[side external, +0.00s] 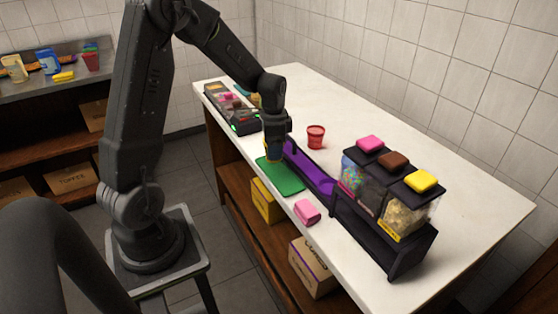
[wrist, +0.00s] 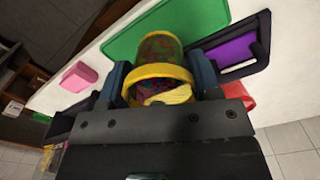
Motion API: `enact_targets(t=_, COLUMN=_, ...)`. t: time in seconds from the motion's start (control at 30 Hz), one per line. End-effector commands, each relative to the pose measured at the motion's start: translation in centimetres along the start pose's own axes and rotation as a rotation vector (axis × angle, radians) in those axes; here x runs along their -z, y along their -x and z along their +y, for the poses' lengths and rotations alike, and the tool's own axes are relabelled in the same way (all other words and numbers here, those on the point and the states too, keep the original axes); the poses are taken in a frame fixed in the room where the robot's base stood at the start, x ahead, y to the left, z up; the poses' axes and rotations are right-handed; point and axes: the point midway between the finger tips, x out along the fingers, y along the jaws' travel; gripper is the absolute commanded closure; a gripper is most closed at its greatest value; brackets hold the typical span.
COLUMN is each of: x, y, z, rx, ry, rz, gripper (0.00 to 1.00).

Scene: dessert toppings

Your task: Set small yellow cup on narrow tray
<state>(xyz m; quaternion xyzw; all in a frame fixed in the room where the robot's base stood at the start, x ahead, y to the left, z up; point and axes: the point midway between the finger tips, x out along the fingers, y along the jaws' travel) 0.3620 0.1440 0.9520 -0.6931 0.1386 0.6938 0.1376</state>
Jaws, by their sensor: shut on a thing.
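My gripper (side external: 275,143) is shut on the small yellow cup (side external: 272,153), above or near the far end of the green mat (side external: 282,180). In the wrist view, the cup (wrist: 160,72) sits between the dark blue fingers (wrist: 162,84), with a thick yellow rim and multicoloured contents inside. The narrow tray (side external: 310,172), black with a purple inside, lies just right of the mat; it also shows at the upper right of the wrist view (wrist: 232,52). I cannot tell whether the cup touches the mat.
A red cup (side external: 316,137) stands behind the narrow tray. A black rack (side external: 384,235) with several lidded topping containers stands at the right. A dark tray of items (side external: 232,110) is at the far left. The counter's back is clear.

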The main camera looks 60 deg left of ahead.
Motion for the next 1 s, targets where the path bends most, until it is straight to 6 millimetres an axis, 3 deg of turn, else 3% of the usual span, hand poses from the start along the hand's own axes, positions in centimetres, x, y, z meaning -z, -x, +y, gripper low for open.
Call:
enact_targets(t=0.13, x=1.3, y=-0.8, z=0.4, rx=0.001, ry=0.0, rz=0.001, gripper=0.7)
enact_targets(t=0.5, x=1.4, y=-4.8, z=0.4, rx=-0.001, ry=0.001, rz=-0.001, gripper=0.7)
enact_targets(t=0.9, x=1.4, y=-5.2, z=0.4, rx=0.001, ry=0.001, rz=0.0, gripper=0.7)
enact_targets(t=0.93, x=1.4, y=-5.2, z=0.4, rx=0.002, ry=0.001, rz=0.001, gripper=0.41)
enact_targets(t=1.0, x=1.4, y=-5.2, z=0.4, rx=0.002, ry=0.001, rz=0.001, gripper=0.34)
